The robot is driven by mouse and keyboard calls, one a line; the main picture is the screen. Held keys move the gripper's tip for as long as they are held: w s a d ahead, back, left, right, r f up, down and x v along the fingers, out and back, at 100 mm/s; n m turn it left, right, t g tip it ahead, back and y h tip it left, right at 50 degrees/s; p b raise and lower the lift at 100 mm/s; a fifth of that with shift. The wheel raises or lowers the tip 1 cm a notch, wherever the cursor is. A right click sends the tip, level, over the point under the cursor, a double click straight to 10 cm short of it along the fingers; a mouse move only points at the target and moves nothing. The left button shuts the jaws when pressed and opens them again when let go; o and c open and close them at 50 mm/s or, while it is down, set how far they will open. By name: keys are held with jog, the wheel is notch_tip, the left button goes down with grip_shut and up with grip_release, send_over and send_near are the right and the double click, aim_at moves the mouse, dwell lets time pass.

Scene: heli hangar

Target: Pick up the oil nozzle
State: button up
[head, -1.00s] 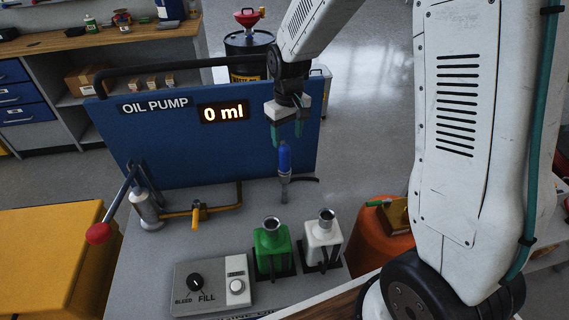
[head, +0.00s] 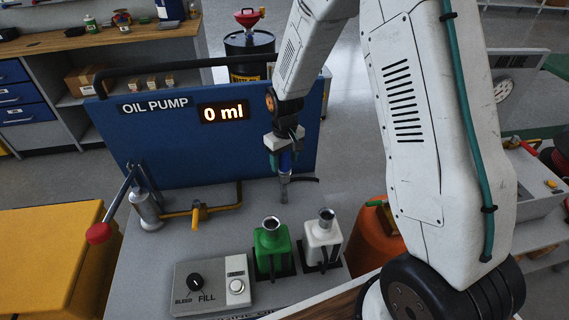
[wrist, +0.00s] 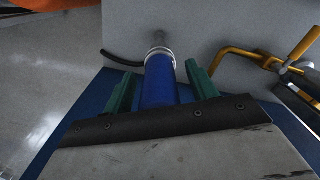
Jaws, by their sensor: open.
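The oil nozzle (head: 284,180) stands upright on the grey bench near the blue pump panel, with a blue grip above a grey metal tip. In the wrist view its blue grip (wrist: 160,82) lies between the two green fingers of my gripper (wrist: 161,88), with a gap on each side. In the head view my gripper (head: 286,160) is lowered around the blue grip, which it partly hides. The fingers are open.
The blue oil pump panel (head: 165,150) reading 0 ml stands close behind. A green jug (head: 271,248) and a white jug (head: 322,238) stand in front. A yellow valve handle (head: 198,214) and a red-knobbed lever (head: 99,233) are to the left.

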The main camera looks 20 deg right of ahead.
grip_shut()
jog(key=shift+r, duration=0.15)
